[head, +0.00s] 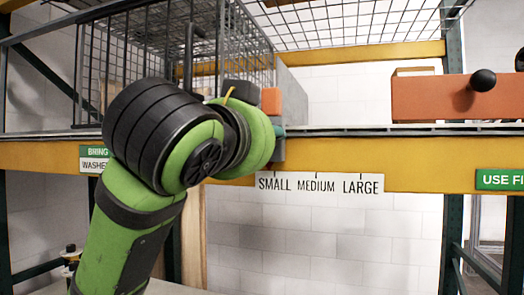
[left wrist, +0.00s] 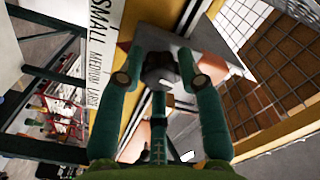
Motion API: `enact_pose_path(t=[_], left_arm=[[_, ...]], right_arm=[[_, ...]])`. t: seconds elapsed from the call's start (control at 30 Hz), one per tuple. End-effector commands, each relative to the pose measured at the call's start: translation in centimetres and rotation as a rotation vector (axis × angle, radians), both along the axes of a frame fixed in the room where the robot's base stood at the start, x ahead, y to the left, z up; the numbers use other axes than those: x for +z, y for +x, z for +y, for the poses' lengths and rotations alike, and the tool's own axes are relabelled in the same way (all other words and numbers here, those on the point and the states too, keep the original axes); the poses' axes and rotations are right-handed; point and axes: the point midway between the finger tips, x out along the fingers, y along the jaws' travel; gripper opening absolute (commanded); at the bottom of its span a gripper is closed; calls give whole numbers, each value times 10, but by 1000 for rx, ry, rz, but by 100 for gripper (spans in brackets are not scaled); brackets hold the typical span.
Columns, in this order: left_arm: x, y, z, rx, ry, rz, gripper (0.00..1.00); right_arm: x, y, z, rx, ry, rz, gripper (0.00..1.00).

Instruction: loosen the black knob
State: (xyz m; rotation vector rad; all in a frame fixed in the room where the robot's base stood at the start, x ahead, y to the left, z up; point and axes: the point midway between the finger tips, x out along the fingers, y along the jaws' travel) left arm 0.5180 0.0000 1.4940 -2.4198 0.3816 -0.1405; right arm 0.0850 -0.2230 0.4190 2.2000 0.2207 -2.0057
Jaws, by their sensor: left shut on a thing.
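A black knob (left wrist: 158,70) shows in the left wrist view between the two green fingers of my left gripper (left wrist: 160,80). The gripper is shut on it, with a finger on each side. A grey plate (left wrist: 205,62) lies behind the knob. In the head view my green and black left arm hides most of the gripper and the held knob, beside an upright grey plate (head: 293,108) on the shelf edge. Another black knob (head: 482,80) sticks out of the orange box (head: 440,98) at the right. My right gripper is not in view.
A yellow shelf beam (head: 420,179) runs across, with a white SMALL MEDIUM LARGE label (head: 318,184) and a green sign (head: 499,180). A wire basket (head: 320,25) stands behind my arm. The shelf between the grey plate and the orange box looks clear.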

Motion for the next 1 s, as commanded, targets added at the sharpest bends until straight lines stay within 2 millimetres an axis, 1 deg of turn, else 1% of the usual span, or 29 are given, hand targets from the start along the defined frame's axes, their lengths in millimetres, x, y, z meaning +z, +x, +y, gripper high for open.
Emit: enact_pose_path(t=[0.03, 0.3, 0.8, 0.83, 0.87, 0.9, 1.0], left_arm=[[-2, 0, -1, -2, -22, 8, 4], [-1, 0, -1, -2, -101, 34, 4], [-1, 0, -1, -2, -118, 42, 4], [-1, 0, -1, -2, -118, 42, 41], [-1, 0, -1, -2, -117, 42, 53], [-1, 0, -1, -2, -117, 42, 60], [-1, 0, -1, -2, -117, 41, 60]], right_arm=[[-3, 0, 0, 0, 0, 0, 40], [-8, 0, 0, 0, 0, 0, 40], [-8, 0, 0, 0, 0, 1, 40], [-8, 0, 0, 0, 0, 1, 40], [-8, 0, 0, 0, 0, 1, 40], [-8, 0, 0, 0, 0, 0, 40], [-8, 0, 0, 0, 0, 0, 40]])
